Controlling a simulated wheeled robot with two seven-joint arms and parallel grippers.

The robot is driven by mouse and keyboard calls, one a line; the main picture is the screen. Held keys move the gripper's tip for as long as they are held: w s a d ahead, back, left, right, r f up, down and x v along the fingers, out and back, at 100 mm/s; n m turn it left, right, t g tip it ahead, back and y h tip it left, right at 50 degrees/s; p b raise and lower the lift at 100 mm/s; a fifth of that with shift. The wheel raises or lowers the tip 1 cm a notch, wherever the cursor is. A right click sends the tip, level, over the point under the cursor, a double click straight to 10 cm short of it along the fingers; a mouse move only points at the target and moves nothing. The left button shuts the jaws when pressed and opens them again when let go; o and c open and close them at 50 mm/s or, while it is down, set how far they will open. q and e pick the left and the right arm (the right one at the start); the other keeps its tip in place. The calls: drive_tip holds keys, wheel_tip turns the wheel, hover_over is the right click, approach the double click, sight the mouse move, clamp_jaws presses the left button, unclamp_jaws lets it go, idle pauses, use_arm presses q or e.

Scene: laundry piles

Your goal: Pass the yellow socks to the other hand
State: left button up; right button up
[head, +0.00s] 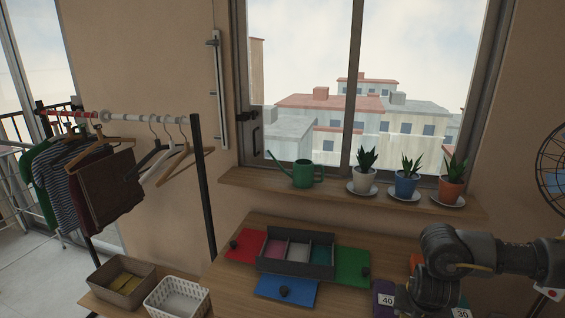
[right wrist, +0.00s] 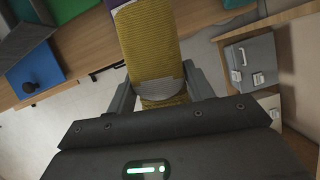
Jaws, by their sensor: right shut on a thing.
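The yellow socks (right wrist: 150,45) fill the top middle of the right wrist view as a ribbed yellow piece with a pale grey band near the jaws. My right gripper (right wrist: 161,88) is shut on them, one finger on each side. In the head view the right arm comes in from the right and my right gripper (head: 430,295) hangs low at the table's right end; I cannot make out the socks there. My left gripper is not in view.
A divided grey tray (head: 296,267) sits on the wooden table (head: 230,297) among red (head: 246,246), blue (head: 287,291) and green (head: 352,267) panels with black knobs. A brown bin (head: 108,296) and white basket (head: 178,300) stand at left. Potted plants (head: 406,186) line the sill.

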drive_tip(key=shift+s+a+m+h, duration=0.2)
drive_tip(key=shift+m+h, duration=0.1)
drive_tip(key=shift+m, duration=0.4)
drive_tip(key=s+a+m+g, duration=0.3)
drive_tip(key=s+m+g, duration=0.15)
drive_tip(key=m, duration=0.65)
drive_tip(key=s+a+m+g, duration=0.3)
drive_tip(key=s+a+m, duration=0.15)
drive_tip(key=m, duration=0.55)
drive_tip(key=a+r+m+y, duration=0.1)
drive_tip(key=a+r+m, duration=0.1)
drive_tip(key=r+m, duration=0.2)
drive_tip(key=w+a+r+m+g+y, duration=0.1)
drive_tip(key=r+m, duration=0.3)
drive_tip(key=r, duration=0.5)
drive_tip(key=shift+w+a+r+y, duration=0.25)
drive_tip(key=shift+a+y, duration=0.05)
drive_tip(key=shift+a, duration=0.35)
drive_tip(key=shift+a+f, duration=0.1)
drive_tip(key=w+a+f+m+y, duration=0.1)
drive_tip(key=w+a+f+m, duration=0.1)
drive_tip(key=w+a+f, duration=0.4)
drive_tip(key=w+a+f+m, duration=0.2)
drive_tip(key=w+a+f, duration=0.4)
drive_tip(key=a+f, duration=0.3)
drive_tip(key=shift+w+a+f+m+y, duration=0.15)
drive_tip(key=shift+a+f+m+y, duration=0.25)
drive_tip(key=shift+a, duration=0.8)
